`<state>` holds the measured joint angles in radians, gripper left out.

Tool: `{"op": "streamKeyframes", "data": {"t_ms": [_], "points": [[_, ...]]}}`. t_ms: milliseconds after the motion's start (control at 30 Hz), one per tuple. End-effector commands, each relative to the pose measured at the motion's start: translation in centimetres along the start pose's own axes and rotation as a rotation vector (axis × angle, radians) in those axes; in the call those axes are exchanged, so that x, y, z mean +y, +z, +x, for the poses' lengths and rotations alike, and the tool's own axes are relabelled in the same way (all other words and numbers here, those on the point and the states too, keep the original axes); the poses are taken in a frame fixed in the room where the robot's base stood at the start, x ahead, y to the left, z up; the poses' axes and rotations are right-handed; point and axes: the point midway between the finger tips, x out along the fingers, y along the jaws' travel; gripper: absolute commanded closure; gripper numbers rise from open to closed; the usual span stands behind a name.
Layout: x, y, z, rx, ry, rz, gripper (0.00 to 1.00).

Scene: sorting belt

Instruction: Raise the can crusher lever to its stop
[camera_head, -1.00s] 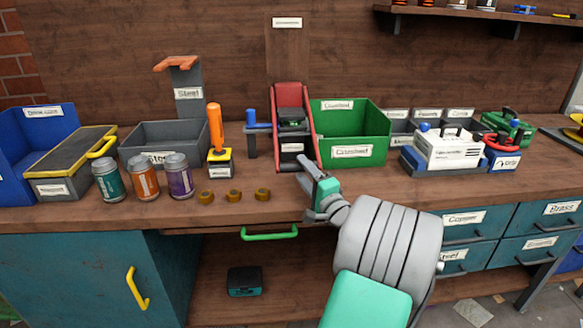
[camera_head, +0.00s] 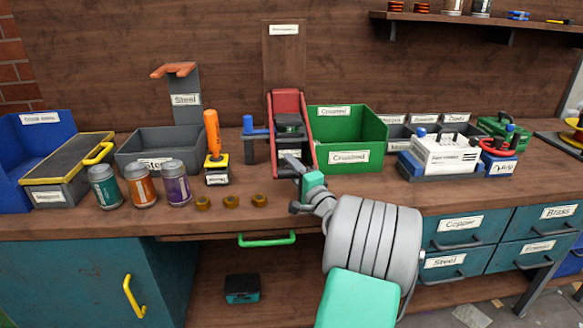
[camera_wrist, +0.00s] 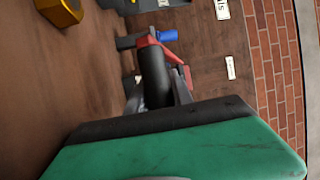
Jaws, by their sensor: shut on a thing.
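The can crusher (camera_head: 311,131) stands at the back of the bench, with a red frame and dark parts inside. In the wrist view, its black lever grip (camera_wrist: 155,74) runs between my fingers, with red lever parts (camera_wrist: 151,40) beyond it. My gripper (camera_head: 291,161) is at the crusher's front, low down, and hides part of it. In the wrist view my gripper (camera_wrist: 165,97) is shut on the black grip. The lever's exact angle is hard to tell from the head view.
A green bin (camera_head: 348,159) stands close at the crusher's right. A blue-handled part (camera_head: 248,124) is at its left. A white machine (camera_head: 445,152) is to the right.

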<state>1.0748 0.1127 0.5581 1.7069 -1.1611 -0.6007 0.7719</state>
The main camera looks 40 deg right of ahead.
Motion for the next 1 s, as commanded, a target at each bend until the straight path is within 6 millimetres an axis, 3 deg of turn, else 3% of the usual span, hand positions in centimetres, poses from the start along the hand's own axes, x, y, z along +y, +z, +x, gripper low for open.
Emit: {"op": "streamKeyframes", "data": {"t_ms": [167,1000], "points": [[0.01,0.01,-0.01,0.000,0.000,0.000,1.00],[0.06,0.03,-0.02,-0.001,0.001,0.000,1.00]]}}
